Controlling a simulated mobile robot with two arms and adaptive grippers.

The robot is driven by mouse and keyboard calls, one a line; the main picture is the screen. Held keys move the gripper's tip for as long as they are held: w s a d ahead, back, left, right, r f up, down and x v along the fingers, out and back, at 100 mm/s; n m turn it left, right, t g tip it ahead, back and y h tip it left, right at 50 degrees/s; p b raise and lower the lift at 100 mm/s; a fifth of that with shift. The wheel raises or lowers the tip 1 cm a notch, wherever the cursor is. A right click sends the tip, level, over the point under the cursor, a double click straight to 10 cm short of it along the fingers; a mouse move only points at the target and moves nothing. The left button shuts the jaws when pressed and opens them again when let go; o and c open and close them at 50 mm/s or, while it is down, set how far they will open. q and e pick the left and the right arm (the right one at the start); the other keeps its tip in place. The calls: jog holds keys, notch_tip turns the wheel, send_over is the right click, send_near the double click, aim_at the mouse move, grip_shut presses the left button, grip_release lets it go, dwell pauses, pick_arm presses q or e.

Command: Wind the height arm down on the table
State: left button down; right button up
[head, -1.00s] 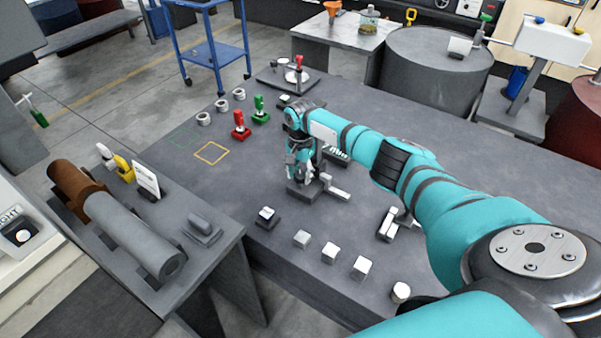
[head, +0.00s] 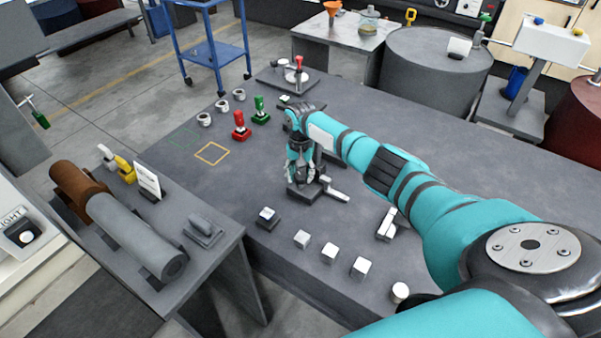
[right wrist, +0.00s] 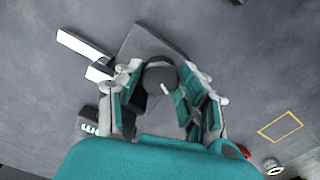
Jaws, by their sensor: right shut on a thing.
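The height arm's stand has a dark square base (head: 297,192) near the middle of the table. A pale bar (head: 335,190) sticks out from it low on the right. It also shows at the upper left of the right wrist view (right wrist: 84,45). My right gripper (head: 303,176) points down over the stand and hides most of it. In the right wrist view its fingers (right wrist: 164,97) are closed around a dark round knob (right wrist: 162,76), with the base (right wrist: 145,38) behind it. My left gripper is not in view.
Several pale blocks (head: 330,252) line the table's front edge. A red-handled piece (head: 239,128) and a green one (head: 260,110) stand at the back left, near a yellow square outline (head: 211,153). A small dark box (head: 267,218) sits front left. The table's right side is mostly clear.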

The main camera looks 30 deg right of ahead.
aim_at(300, 175)
jog(key=shift+n, duration=0.6)
jog(key=o, duration=1.2)
notch_tip(300, 175, up, 12)
jog(key=shift+r, duration=0.1)
